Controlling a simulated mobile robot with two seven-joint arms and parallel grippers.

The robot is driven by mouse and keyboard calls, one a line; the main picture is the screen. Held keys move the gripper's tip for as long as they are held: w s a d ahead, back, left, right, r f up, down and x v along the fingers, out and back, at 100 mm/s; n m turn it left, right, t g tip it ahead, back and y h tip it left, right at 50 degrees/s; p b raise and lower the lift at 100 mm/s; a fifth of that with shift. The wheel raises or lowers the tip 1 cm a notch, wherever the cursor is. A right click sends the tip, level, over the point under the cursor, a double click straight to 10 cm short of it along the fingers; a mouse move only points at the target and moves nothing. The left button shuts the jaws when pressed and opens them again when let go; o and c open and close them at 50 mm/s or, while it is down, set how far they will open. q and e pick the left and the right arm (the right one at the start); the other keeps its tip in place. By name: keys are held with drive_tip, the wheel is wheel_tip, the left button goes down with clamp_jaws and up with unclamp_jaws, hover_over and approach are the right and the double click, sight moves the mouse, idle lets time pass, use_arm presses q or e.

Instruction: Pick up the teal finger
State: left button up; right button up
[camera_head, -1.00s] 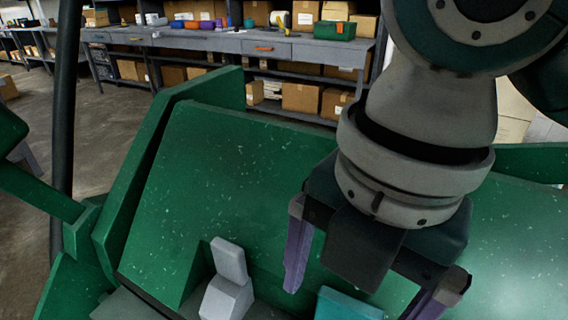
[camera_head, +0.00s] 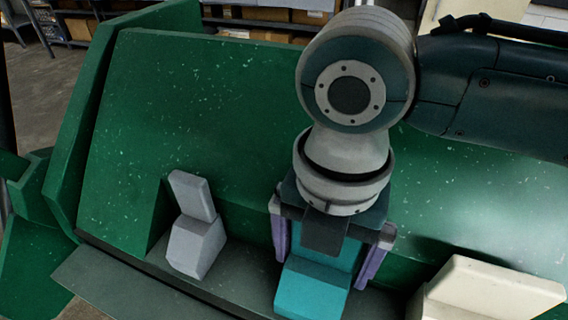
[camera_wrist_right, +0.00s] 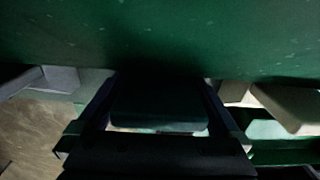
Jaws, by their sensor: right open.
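The teal finger (camera_head: 311,291) is a blocky piece with a sloped front and an upright back part. It stands at the lower middle of the head view, on the ledge of the green machine. My right gripper (camera_head: 323,272) points down over it, open, with one purple jaw on each side of its upright part. I cannot tell whether the jaws touch it. In the right wrist view, a dark block that seems to be the finger (camera_wrist_right: 160,108) lies between the jaws. My left gripper is not in view.
A grey finger (camera_head: 194,246) stands to the left of the teal one, and a cream finger (camera_head: 490,290) to the right. The big speckled green panel (camera_head: 200,110) slopes up behind them. Shelves with cardboard boxes (camera_head: 262,14) are at the back.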

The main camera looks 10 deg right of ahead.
drive_tip(key=shift+c, duration=0.4)
clamp_jaws()
idle(0.4)
